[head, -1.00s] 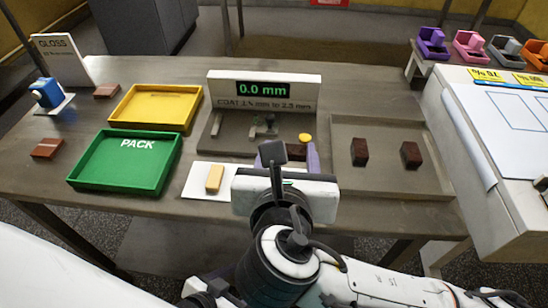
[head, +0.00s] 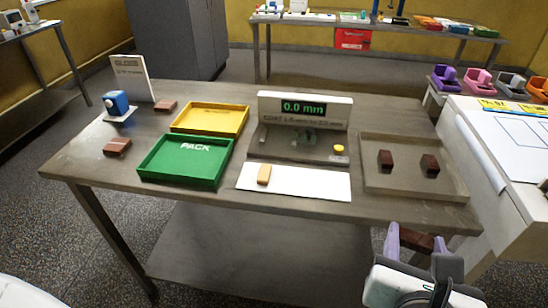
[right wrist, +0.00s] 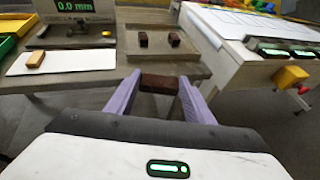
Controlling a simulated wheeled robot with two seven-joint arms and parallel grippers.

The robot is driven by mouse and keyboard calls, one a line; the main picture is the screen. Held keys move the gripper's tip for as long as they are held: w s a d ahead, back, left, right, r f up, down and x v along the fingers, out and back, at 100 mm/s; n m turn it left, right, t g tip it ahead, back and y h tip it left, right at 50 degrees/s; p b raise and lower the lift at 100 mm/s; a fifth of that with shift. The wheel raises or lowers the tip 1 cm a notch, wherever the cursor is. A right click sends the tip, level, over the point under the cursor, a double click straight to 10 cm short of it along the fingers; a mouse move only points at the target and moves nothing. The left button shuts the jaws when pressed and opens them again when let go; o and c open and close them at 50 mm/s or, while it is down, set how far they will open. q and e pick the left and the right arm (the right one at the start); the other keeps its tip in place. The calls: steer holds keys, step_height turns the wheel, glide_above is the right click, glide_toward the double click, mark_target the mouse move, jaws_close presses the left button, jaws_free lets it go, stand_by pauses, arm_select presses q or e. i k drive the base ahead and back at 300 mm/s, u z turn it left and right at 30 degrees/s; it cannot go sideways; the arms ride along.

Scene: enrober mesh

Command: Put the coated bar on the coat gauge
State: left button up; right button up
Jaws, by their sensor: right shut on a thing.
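My right gripper (head: 416,246) is shut on a dark brown coated bar (head: 415,239), held in front of the table's front right edge. In the right wrist view the bar (right wrist: 158,83) sits crosswise between the two purple fingers. The coat gauge (head: 302,142) stands at the table's middle back, its display reading 0.0 mm, with a grey bed and a yellow button (head: 339,149). The gauge bed holds no bar. It also shows at the top left of the right wrist view (right wrist: 75,30). My left gripper is not in view.
A grey tray (head: 408,193) with two dark bars lies right of the gauge. A white mat (head: 310,184) with a tan bar is in front of the gauge. Green PACK (head: 185,183) and yellow trays (head: 240,112) lie left. A white desk stands at right.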

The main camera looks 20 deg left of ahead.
mark_target(279, 139)
steer(key=u, duration=0.95)
steer(key=i, duration=0.9)
steer(key=u, duration=0.1)
